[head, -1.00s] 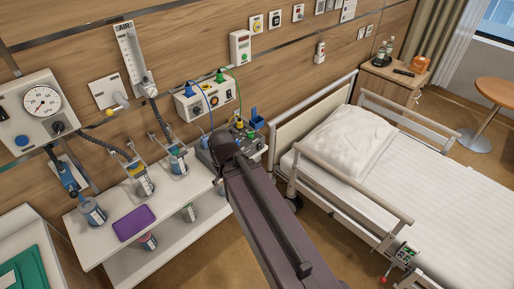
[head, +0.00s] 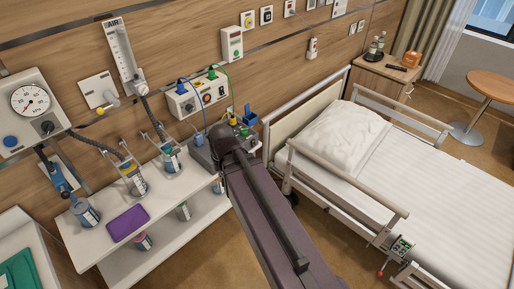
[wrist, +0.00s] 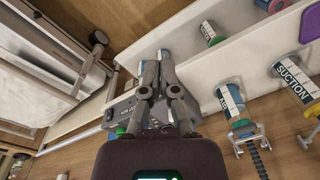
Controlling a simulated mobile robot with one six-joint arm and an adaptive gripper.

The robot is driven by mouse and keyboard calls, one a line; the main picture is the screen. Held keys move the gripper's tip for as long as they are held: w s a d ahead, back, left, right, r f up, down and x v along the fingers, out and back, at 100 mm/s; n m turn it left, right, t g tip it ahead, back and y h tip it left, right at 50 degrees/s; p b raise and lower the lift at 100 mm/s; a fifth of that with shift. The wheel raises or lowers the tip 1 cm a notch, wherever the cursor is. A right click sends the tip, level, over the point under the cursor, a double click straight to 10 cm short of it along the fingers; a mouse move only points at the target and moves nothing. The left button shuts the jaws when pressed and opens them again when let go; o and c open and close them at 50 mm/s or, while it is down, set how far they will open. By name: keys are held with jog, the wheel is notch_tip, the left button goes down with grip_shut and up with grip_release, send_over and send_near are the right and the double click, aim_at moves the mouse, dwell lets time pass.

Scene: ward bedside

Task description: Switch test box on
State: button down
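A white wall box (head: 197,98) with a blue plug, a green plug and round controls on its front hangs above the shelf in the head view. A grey unit (head: 199,148) with coloured parts on top stands on the shelf end, partly behind my arm. I cannot tell which of these is the test box. In the wrist view my gripper (wrist: 158,64) has its two fingers close together with nothing visible between them. A grey box (wrist: 118,110) lies partly behind the fingers; touching cannot be told. The gripper's fingers are hidden in the head view.
The white shelf (head: 90,235) holds labelled bottles and a purple tray (head: 127,223). Hoses and a gauge (head: 30,102) are at the left. The bed (head: 440,195) with raised rails stands right of my arm. Brown floor is clear between shelf and bed.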

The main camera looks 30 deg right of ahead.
aim_at(253, 143)
jog(key=w+d+f+m+t+b, duration=0.2)
jog(key=w+d+m+b, duration=0.1)
jog(key=d+m, duration=0.6)
jog(key=w+d+f+m+t+y+b, duration=0.1)
jog(key=w+d+f+m+t+b, duration=0.1)
jog(key=d+m, duration=0.7)
jog(key=w+d+f+m+t+y+b, duration=0.1)
jog(key=w+d+m+b, duration=0.3)
jog(key=d+m, duration=0.5)
jog(key=shift+w+f+m+t+b, duration=0.4)
jog(key=shift+w+f+m+t, duration=0.4)
jog(key=shift+w+m, duration=0.6)
jog(key=shift+w+a+f+b, duration=0.5)
jog(key=shift+w+f+b, duration=0.9)
jog(key=shift+w, duration=0.2)
jog(key=shift+w+a+f+b, duration=0.55)
jog(key=shift+w+f+b, duration=0.8)
jog(key=shift+w, duration=0.25)
jog(key=shift+w+a+f+b, duration=0.5)
jog(key=shift+w+f+b, duration=0.8)
jog(key=shift+w+b, duration=0.25)
jog(key=shift+d, duration=0.25)
